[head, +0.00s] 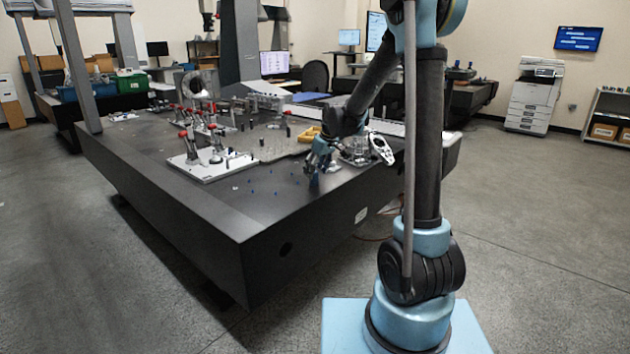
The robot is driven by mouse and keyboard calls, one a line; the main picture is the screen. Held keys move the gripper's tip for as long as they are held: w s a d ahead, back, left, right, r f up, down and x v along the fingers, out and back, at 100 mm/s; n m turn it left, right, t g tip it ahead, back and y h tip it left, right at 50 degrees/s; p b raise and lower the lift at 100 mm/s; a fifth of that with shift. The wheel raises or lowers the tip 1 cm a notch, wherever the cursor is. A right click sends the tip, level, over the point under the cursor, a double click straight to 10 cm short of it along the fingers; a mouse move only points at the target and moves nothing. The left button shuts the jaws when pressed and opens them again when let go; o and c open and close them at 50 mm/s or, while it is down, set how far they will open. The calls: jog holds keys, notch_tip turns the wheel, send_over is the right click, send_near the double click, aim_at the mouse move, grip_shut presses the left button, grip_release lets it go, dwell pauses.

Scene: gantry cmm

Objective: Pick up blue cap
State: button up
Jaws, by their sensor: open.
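Several tiny blue pieces, which look like blue caps (274,193), lie scattered on the dark granite table (215,212) near its front corner. They are too small to make out their shape, and I cannot tell which one is the blue cap of the task. My gripper (315,180) points down over the table, to the right of these pieces. It is open, and I see nothing held in it. Whether a cap lies under or between its fingers is hidden at this size.
A white fixture plate (208,168) with red-handled clamps stands left of the blue pieces. The table's front left area is bare.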

jog(key=shift+x, duration=1.5)
jog(key=c, duration=0.9)
jog(key=shift+o, duration=0.2)
jog(key=shift+r, duration=0.15)
